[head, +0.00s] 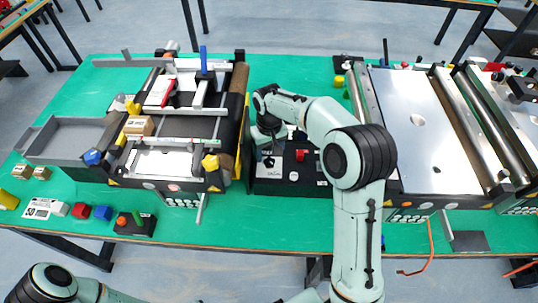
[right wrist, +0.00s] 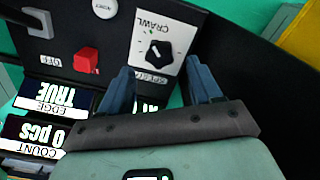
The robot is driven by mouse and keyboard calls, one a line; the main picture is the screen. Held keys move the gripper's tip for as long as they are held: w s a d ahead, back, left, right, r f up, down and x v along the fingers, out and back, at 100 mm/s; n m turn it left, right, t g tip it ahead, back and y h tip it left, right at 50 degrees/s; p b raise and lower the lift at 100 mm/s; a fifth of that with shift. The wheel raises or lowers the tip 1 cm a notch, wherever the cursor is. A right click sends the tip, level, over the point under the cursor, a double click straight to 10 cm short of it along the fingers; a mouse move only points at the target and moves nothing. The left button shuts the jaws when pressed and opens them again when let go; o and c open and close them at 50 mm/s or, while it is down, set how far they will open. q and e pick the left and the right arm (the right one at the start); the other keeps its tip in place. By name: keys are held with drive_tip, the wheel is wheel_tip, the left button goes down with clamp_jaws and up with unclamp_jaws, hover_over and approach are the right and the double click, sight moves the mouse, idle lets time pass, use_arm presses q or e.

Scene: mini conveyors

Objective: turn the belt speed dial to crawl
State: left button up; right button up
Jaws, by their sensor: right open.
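The belt speed dial is a black knob (right wrist: 160,50) on a white plate (right wrist: 172,35) marked CRAWL at one end and apparently SPEED at the other. My right gripper (right wrist: 160,71) is open and empty. Its two blue-grey fingers show on either side of the dial's lower edge, apart from the knob. My left gripper is out of view; only part of that arm shows.
A red switch (right wrist: 87,61), a white RESET button (right wrist: 104,8) and a grey lever (right wrist: 37,22) share the panel near the dial. Displays lie beside the left finger. A yellow-edged conveyor side (right wrist: 303,38) stands close on the right.

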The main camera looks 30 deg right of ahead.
sight(269, 159)
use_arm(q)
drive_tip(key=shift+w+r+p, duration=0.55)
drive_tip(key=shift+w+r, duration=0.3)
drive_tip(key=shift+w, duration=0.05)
use_arm(e)
wheel_tip(269, 159, up, 10)
